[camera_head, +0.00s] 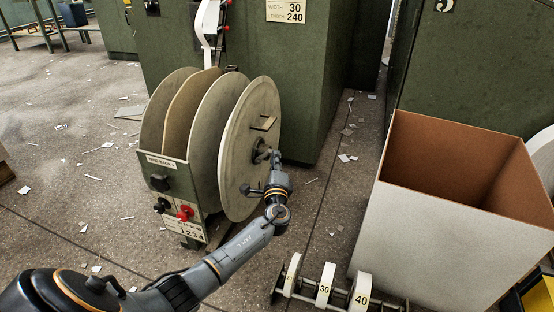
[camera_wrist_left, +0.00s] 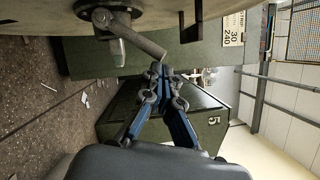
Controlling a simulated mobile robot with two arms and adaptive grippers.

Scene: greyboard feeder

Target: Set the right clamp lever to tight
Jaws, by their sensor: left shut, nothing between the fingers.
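The feeder has several large round discs, and the right disc (camera_head: 238,125) faces my left arm. The right clamp lever (camera_head: 261,153) sits at that disc's hub. In the left wrist view the lever (camera_wrist_left: 140,40) is a grey bar reaching out from a round hub, slanting down to the right. My left gripper (camera_head: 275,158) is shut and empty, with its tips close by the lever. In the left wrist view its fingertips (camera_wrist_left: 158,72) are just below the lever's free end; I cannot tell if they touch. My right gripper is not in view.
A control panel (camera_head: 172,188) with red and black knobs stands left of the discs. A large open carton (camera_head: 438,228) stands at right. A rack of numbered rolls (camera_head: 324,285) lies on the floor in front. Green cabinets (camera_head: 280,70) stand behind. Paper scraps litter the floor.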

